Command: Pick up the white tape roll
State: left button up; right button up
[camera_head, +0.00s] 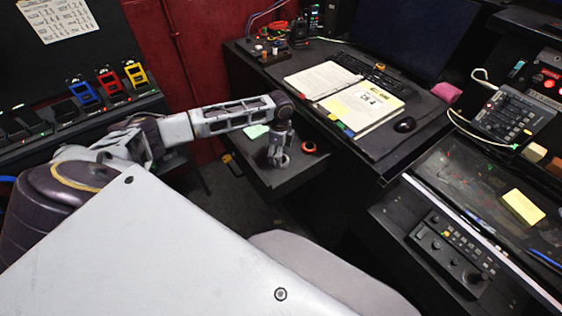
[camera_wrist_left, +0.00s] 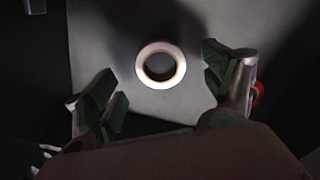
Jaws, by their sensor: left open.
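The white tape roll (camera_wrist_left: 140,66) lies flat on a grey surface in the left wrist view, its dark hole facing the camera. My left gripper (camera_wrist_left: 160,84) is open, with one finger on each side of the roll and a visible gap to both. In the head view my left gripper (camera_head: 279,158) points down over the low black shelf (camera_head: 288,183). There the roll is mostly hidden by the fingers and hard to make out. My right gripper is not in view.
A red-orange roll (camera_head: 309,147) lies just right of my left gripper; its edge also shows in the left wrist view (camera_wrist_left: 258,94). A green note (camera_head: 256,131) lies behind it on the left. The desk with an open binder (camera_head: 361,106) rises on the right.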

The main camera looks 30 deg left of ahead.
pick_arm(q)
notch_tip(320, 180, down, 3)
jog(key=shift+d, duration=0.15)
jog(key=shift+f, duration=0.4)
jog(key=shift+c, duration=0.9)
jog(key=c, duration=0.9)
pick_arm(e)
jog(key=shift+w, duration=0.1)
pick_arm(q)
jog(key=shift+r, duration=0.1)
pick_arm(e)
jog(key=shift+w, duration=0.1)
